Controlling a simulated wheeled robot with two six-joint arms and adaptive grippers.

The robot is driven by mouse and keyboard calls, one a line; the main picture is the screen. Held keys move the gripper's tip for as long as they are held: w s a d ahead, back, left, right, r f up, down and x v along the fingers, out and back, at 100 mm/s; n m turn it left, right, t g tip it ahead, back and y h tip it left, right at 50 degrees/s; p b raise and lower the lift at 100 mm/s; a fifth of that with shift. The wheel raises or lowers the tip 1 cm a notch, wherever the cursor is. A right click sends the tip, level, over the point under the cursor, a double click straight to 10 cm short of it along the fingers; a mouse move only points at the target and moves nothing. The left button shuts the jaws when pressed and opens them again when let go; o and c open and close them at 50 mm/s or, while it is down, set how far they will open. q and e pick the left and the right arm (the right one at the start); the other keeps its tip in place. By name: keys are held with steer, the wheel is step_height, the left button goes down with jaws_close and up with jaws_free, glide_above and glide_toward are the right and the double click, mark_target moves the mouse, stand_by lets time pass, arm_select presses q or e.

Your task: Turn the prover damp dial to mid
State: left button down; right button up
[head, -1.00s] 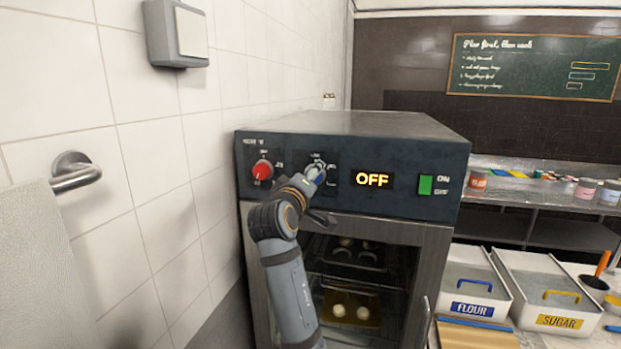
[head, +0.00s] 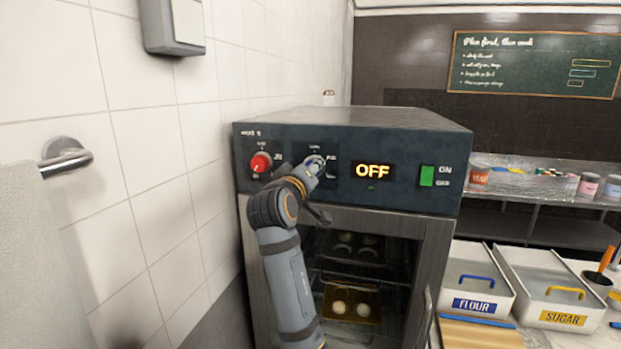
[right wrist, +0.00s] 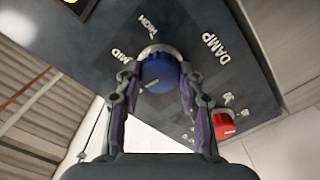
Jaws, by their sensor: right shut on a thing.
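The prover (head: 350,122) stands against the tiled wall, with a dark control panel across its top front. The blue damp dial (right wrist: 158,73) is between the fingers of my right gripper (right wrist: 160,94), which is shut on it. Its white mark points left and slightly down in the right wrist view, below the MID label (right wrist: 122,55). The HIGH label (right wrist: 147,23) and the DAMP label (right wrist: 215,48) also show. In the head view my right gripper (head: 314,166) covers much of the dial. My left gripper is not in view.
A red dial (head: 260,163) sits close left of the damp dial. An OFF display (head: 372,171) and a green switch (head: 427,176) are to the right. The prover's glass door is below. A towel rail (head: 66,158) is on the left wall.

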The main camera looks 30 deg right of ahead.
mark_target(315, 125)
steer(key=shift+m+b, duration=3.85)
steer(key=shift+m, duration=0.85)
steer(key=o, duration=1.2)
steer(key=shift+r, duration=0.1)
step_height(315, 125, up, 10)
steer(key=shift+f, duration=0.1)
